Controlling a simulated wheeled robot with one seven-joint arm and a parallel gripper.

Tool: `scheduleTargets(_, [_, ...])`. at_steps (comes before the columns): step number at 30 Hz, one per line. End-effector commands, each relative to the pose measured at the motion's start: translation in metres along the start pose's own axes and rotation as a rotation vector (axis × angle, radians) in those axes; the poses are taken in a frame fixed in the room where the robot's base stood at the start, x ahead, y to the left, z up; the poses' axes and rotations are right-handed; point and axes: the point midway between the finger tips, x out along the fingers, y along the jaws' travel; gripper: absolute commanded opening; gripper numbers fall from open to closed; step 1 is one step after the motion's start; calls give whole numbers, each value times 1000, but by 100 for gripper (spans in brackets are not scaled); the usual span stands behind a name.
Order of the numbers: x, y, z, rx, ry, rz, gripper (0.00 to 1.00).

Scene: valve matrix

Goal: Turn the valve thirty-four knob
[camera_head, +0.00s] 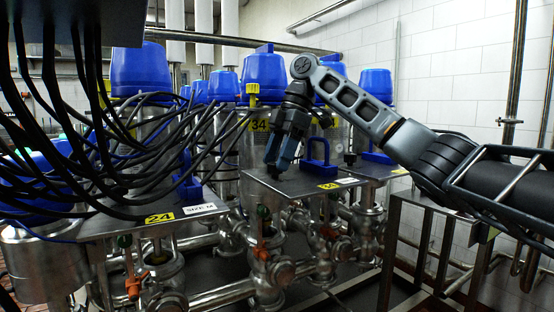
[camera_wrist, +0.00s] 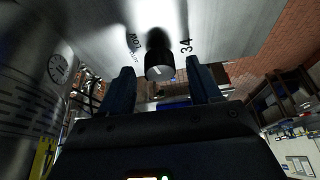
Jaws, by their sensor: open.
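The valve thirty-four knob (camera_wrist: 159,66) is short, round and black with a pale mark on its face. In the wrist view it stands on a grey metal plate (camera_wrist: 100,30) beside a printed "34". My gripper (camera_head: 279,168) is open and points down over the middle plate (camera_head: 258,182) in the head view. In the wrist view its two dark blue fingers lie on either side of the knob, with a gap showing on both sides. I cannot tell how far the fingertips reach along the knob. In the head view the gripper hides the knob or blends with it.
A blue handle (camera_head: 319,165) stands right of my gripper on the same plate, near a yellow label (camera_head: 329,186). Black cables (camera_head: 110,140) hang at left. Blue-capped valve cylinders (camera_head: 264,75) stand behind. A left plate (camera_head: 125,220) carries a yellow "24" label (camera_head: 159,218).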

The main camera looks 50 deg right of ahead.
Motion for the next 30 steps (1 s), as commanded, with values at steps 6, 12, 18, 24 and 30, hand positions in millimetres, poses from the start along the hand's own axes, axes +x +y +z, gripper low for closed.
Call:
scheduleTargets(6, [5, 0, 0, -1, 0, 0, 63])
scheduleTargets(12, [5, 0, 0, 0, 0, 0, 56])
scheduleTargets(18, [5, 0, 0, -1, 0, 0, 37])
scheduleTargets(24, [5, 0, 0, -1, 0, -1, 18])
scheduleTargets(30, [5, 0, 0, 0, 0, 0, 7])
